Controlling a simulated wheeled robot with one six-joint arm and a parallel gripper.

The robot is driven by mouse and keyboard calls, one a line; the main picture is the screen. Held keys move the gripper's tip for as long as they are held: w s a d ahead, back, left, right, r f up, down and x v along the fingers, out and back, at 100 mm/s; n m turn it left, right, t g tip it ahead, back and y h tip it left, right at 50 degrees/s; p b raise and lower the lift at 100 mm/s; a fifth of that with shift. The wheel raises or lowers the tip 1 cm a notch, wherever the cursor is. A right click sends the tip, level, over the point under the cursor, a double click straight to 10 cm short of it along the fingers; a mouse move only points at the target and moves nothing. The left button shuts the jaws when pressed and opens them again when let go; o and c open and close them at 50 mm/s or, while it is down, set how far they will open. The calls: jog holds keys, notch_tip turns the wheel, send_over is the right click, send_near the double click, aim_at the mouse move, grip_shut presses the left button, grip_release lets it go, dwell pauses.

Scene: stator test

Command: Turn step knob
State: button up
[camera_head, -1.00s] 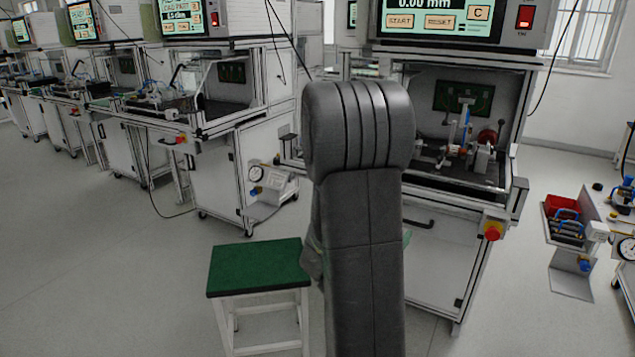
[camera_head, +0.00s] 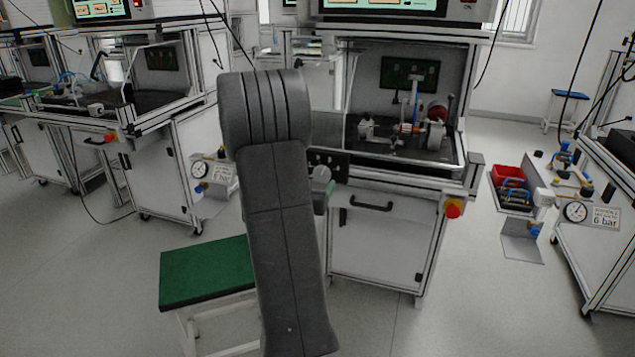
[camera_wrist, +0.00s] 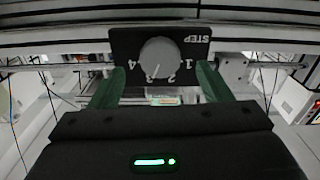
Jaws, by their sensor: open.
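The grey round step knob (camera_wrist: 158,57) sits on a black panel (camera_wrist: 122,46) in the wrist view. The panel's STEP label appears upside down, with numbers 1 to 4 around the knob. The knob's white mark points down, close to the 3. My gripper (camera_wrist: 160,76) is open, with one green finger on each side of the knob and a gap on both sides. The fingers look apart from the knob; their distance from the panel is hard to judge. In the head view my arm hides most of my gripper and part of the panel (camera_head: 342,165).
The panel belongs to a test bench (camera_head: 375,235) with a handle and a red stop button (camera_head: 453,208). A green-topped stool (camera_head: 205,270) stands at the lower left. Another bench (camera_head: 165,175) is at left. A red bin (camera_head: 510,176) and gauge (camera_head: 575,212) are at right.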

aim_at(321, 177)
jog(key=shift+x, duration=1.55)
jog(key=shift+c, duration=0.2)
jog(key=c, duration=0.9)
jog(key=shift+c, duration=0.2)
